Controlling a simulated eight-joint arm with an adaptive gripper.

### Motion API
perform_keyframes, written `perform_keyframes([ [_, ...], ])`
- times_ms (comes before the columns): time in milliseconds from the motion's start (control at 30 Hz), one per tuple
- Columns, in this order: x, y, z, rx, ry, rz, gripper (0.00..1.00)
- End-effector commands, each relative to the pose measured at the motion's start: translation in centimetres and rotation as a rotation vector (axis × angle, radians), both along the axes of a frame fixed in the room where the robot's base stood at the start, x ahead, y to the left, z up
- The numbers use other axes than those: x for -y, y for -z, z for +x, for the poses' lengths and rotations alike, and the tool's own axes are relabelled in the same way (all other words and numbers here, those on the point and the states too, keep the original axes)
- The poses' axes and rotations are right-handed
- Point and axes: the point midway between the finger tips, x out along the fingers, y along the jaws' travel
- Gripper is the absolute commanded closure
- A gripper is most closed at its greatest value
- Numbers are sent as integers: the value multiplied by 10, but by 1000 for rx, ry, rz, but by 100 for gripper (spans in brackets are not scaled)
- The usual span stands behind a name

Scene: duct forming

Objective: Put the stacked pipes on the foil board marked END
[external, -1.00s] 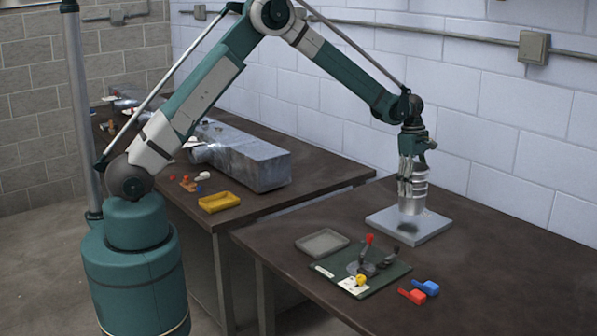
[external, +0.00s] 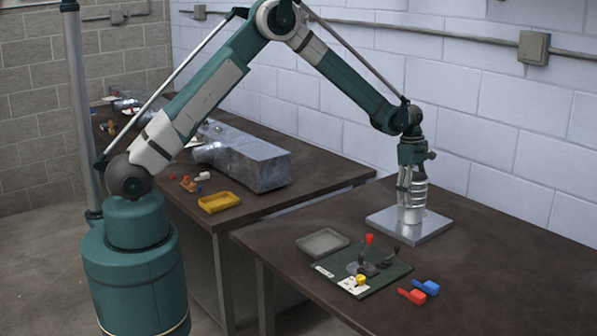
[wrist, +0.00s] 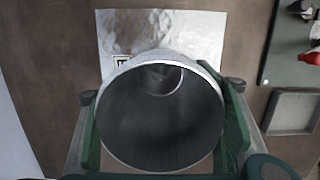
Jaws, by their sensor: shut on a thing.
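In the wrist view, my gripper's fingers (wrist: 161,95) press on both sides of the pipes (wrist: 160,125), and I look down into the wide open top with a narrower opening deeper inside. The silver foil board (external: 386,222) lies flat on the right table; it also shows in the wrist view (wrist: 120,30). The pipes' lower end is over the board and appears to meet it. A small label on the board is mostly hidden behind the pipe rim.
A green board (external: 385,277) with a red-handled clamp (external: 369,240) and an empty grey tray (external: 322,243) lie nearby. Red (external: 412,296) and blue (external: 427,288) pieces lie near the front. A large metal duct (external: 255,163) and yellow tray (external: 218,202) occupy the left table.

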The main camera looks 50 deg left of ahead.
Motion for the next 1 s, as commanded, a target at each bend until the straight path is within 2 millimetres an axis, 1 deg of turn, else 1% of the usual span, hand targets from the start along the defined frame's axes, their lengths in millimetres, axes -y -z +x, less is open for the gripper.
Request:
perform_keyframes([
  [133, 0, 3, 0, 0, 0, 0, 60],
  [167, 0, 3, 0, 0, 0, 0, 35],
  [233, 0, 3, 0, 0, 0, 0, 26],
  [267, 0, 3, 0, 0, 0, 0, 24],
  [767, 0, -1, 0, 0, 0, 0, 24],
  [867, -1, -8, 0, 0, 0, 0, 24],
  [1000, -3, -22, 0, 0, 0, 0, 24],
])
